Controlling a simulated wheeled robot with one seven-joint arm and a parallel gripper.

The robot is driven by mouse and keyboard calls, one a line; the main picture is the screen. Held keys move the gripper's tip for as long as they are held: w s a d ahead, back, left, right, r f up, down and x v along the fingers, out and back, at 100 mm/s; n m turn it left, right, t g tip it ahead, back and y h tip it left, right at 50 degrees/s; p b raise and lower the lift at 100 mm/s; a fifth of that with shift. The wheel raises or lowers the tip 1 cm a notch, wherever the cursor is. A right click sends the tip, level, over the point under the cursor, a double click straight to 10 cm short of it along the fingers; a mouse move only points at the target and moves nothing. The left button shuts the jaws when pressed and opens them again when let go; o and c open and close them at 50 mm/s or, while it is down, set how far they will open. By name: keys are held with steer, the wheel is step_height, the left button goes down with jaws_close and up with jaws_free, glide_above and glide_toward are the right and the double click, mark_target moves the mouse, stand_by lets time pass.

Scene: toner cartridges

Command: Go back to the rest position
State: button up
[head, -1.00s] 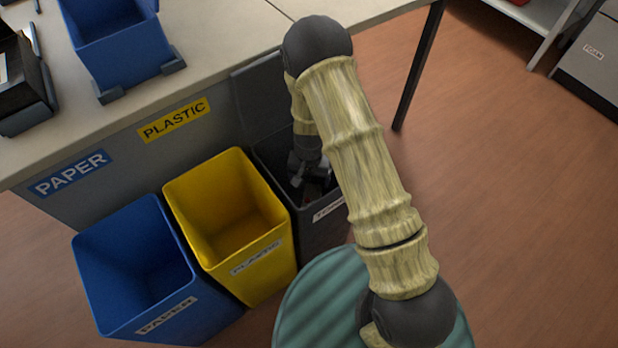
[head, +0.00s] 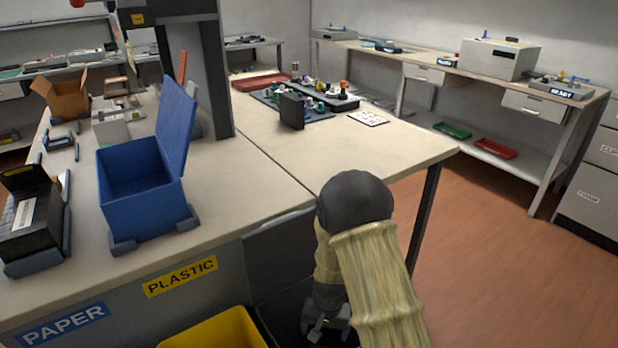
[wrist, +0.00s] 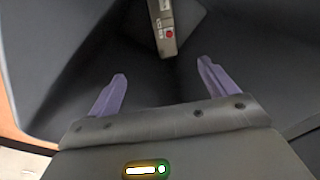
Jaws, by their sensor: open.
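My gripper (wrist: 162,82) is open in the wrist view, with its two purple fingers spread apart and nothing between them. Beyond the fingertips, a small light-coloured item with a red spot (wrist: 165,30) lies inside a dark bin (wrist: 60,65). In the head view my gripper (head: 328,328) shows small at the bottom, pointing down by the dark bin, partly hidden by my arm and the frame edge.
The table's front edge (head: 240,226) is close to my arm. A blue open box (head: 140,190) and a black cartridge box (head: 35,220) stand on it. The yellow bin (head: 215,330) is left of my arm. Open floor (head: 480,260) lies to the right.

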steer(key=s+d+r+n+t, duration=0.1)
steer(key=s+d+r, duration=0.5)
steer(key=r, duration=0.4)
steer(key=s+d+r+n+t, duration=0.1)
steer(key=s+d+r, duration=0.5)
steer(key=r, duration=0.4)
steer(key=w+p+v, duration=0.3)
steer(key=p+v, duration=1.2)
steer(key=w+a+r+p+v, duration=0.1)
steer(key=w+p+v, duration=0.2)
steer(key=p+v, duration=1.2)
steer(key=shift+a, duration=0.4)
steer(key=shift+r, duration=0.1)
